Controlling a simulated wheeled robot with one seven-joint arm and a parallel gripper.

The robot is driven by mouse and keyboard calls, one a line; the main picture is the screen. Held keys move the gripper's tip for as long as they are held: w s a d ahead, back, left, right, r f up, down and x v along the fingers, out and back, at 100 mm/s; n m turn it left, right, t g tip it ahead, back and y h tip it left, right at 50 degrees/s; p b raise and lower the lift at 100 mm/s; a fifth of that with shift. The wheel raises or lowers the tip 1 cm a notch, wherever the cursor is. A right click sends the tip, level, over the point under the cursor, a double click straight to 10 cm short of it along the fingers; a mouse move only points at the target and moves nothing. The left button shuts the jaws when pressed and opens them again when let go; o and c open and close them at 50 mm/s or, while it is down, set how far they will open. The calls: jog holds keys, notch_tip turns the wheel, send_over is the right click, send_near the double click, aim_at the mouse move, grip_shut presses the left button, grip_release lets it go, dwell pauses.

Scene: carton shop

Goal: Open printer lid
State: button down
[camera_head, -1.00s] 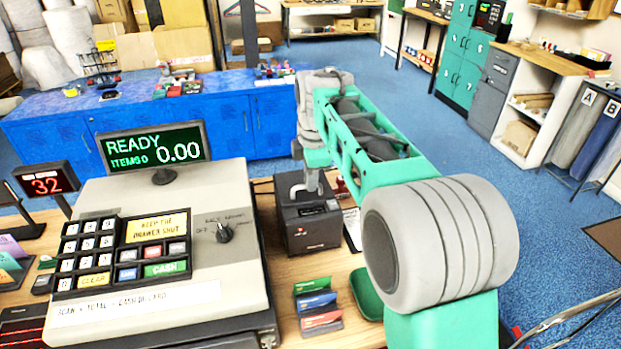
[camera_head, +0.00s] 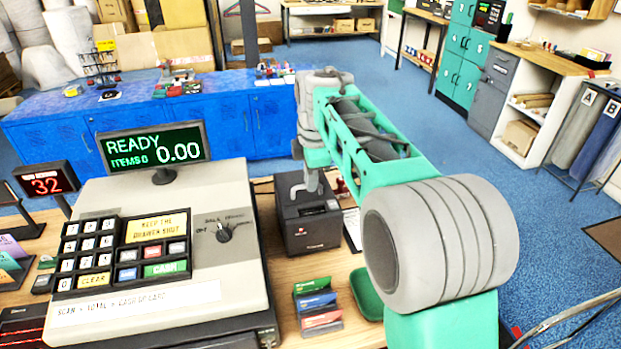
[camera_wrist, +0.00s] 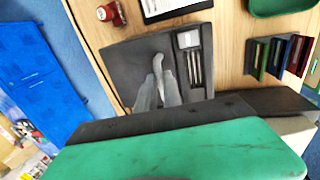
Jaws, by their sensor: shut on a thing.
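The black printer (camera_head: 312,231) stands on the wooden counter just right of the cash register. Its dark lid (camera_wrist: 122,65) shows from above in the wrist view, with a small panel of light slots (camera_wrist: 193,62) beside it. My gripper (camera_head: 304,188) reaches down onto the printer's top. In the wrist view the grey fingers (camera_wrist: 160,72) are together at the lid and shut on it. The exact part between the fingertips is hidden. The lid looks down or nearly so; I cannot tell whether it is slightly raised.
The cash register (camera_head: 160,255) stands close on the printer's left. A card rack (camera_head: 318,310) and a green tray (camera_head: 366,293) are in front of it. A red stamp (camera_wrist: 112,13) and a clipboard (camera_wrist: 172,8) lie near it. Blue cabinets (camera_head: 225,125) stand behind.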

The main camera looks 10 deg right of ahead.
jog(key=shift+r, duration=0.15)
jog(key=shift+w+r+p, duration=0.5)
jog(key=shift+r+p, duration=0.1)
jog(key=shift+p, duration=0.3)
jog(key=w+r+p, duration=0.3)
jog(key=w+p, duration=0.6)
jog(key=w, duration=0.7)
jog(key=shift+w, duration=0.15)
jog(key=shift+r, duration=0.15)
